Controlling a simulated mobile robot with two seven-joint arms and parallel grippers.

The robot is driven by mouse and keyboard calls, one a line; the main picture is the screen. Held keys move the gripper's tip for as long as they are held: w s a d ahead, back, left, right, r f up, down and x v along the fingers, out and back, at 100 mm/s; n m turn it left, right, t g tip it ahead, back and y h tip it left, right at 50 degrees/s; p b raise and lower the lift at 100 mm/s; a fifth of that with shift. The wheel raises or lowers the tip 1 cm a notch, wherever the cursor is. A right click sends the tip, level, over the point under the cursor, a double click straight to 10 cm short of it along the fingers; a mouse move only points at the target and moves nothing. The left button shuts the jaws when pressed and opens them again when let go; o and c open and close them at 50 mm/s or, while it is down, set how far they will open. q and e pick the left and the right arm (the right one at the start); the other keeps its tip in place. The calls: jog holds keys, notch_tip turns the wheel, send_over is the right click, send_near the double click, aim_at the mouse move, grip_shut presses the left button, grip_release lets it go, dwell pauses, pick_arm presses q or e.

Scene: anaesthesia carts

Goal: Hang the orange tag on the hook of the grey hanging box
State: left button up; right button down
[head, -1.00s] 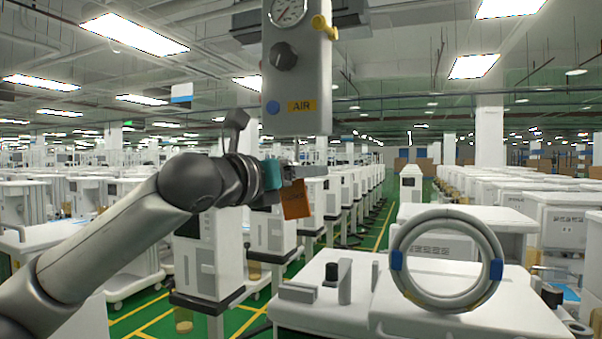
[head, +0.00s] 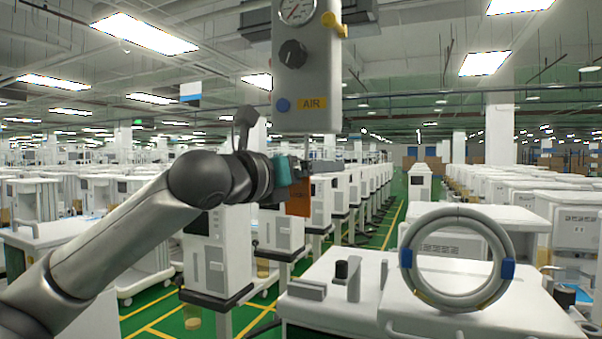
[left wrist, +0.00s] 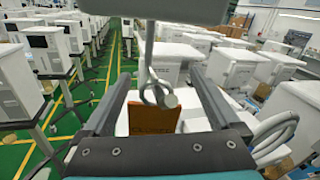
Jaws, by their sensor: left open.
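The grey hanging box (head: 308,75), with a gauge, a black knob and an AIR label, hangs at the top centre of the head view. Its hook (left wrist: 158,92) comes down between my left gripper's fingers in the left wrist view and ends in a round knob. The orange tag (head: 298,204) hangs upright just below my left gripper (head: 312,168); it also shows behind the hook (left wrist: 153,119). My left gripper is open, its fingers apart on either side of hook and tag. The tag's top is at the hook's bend; whether its hole is around the hook I cannot tell.
A grey coiled hose (head: 456,215) with blue bands stands on a white cart (head: 420,300) at the front right. Rows of white carts fill the hall. A green aisle with yellow lines runs between them.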

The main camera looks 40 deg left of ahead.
pick_arm(q)
jog(key=s+b, duration=1.1)
jog(key=s, duration=0.4)
jog(key=shift+s+d+b, duration=0.15)
jog(key=shift+d+b, duration=0.15)
jog(key=shift+d, duration=0.05)
